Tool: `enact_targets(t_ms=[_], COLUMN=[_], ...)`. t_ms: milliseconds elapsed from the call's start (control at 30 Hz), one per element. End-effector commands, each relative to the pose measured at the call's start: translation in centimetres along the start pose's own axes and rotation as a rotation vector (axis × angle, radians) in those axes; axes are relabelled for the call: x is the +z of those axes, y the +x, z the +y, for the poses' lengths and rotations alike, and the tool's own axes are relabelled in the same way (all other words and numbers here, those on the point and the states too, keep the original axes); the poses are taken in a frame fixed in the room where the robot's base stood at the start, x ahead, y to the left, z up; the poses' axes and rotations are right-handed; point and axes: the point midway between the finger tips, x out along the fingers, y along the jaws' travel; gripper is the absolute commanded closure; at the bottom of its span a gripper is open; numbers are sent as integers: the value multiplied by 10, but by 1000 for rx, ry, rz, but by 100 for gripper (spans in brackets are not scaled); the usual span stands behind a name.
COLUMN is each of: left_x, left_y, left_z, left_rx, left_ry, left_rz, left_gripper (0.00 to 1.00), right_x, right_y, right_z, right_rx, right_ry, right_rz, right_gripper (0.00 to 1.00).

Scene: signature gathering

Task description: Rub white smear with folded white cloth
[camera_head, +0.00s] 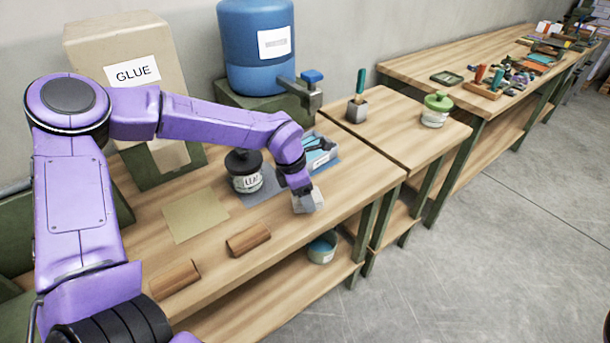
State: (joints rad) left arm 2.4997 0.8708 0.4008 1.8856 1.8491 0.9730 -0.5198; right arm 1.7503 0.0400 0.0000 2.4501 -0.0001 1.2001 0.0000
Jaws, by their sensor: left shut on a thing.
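My left gripper (303,189) points down over the right part of the near workbench, close to its front edge. It is shut on the folded white cloth (309,202), a small whitish block shape under the fingertips. The cloth is at or very near the bench top; I cannot tell if it touches. I cannot make out the white smear; the cloth and gripper may hide it. My right gripper is not in view.
A lidded jar (246,181) and a blue-grey tray (320,155) stand just behind my gripper. Two wooden blocks (248,240) (174,279) and a tan sheet (195,215) lie left. A glue box (128,45) and blue barrel (256,75) stand behind. A bowl (322,248) sits below.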

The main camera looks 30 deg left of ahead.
Motion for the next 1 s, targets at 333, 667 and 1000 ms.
enact_targets(t_ms=[333, 667, 1000], left_x=[10, 11, 11], left_y=[-34, -38, -37], left_z=[0, 0, 0], left_rx=[0, 0, -1], left_ry=[0, 0, 3], left_rz=[0, 0, 0], left_gripper=[66, 66, 66], right_x=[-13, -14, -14], right_y=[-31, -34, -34], right_z=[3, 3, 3], right_rx=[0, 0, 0], right_ry=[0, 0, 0], right_rz=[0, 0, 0], right_gripper=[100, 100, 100])
